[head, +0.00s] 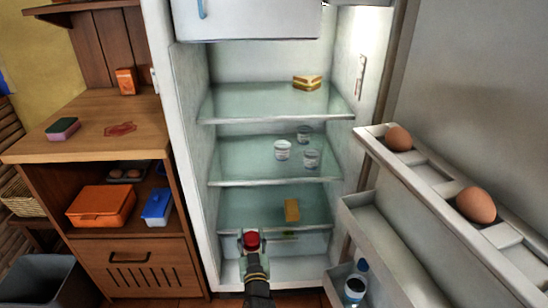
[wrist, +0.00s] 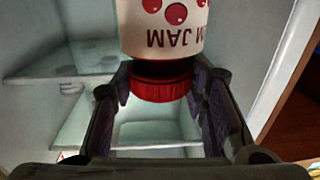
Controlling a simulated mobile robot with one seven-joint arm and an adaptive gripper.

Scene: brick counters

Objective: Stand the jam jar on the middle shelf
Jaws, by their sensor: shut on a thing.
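The jam jar has a red lid (head: 251,239), and it also shows in the wrist view with a white label (wrist: 165,25), red fruit marks and inverted lettering. My gripper (head: 252,246) is shut on the jar at its lid, with one finger on each side in the wrist view (wrist: 164,84). It holds the jar low at the front of the open fridge, below the middle shelf (head: 235,170). The middle shelf is glass and bears several small pale cups (head: 282,150) toward its right half. Its left part is bare.
The top shelf (head: 235,108) holds a sandwich (head: 307,83), and the lower shelf (head: 245,207) holds a yellow block (head: 292,210). The open door's rack (head: 430,182) with eggs stands at the right. A wooden counter (head: 85,145) stands left of the fridge.

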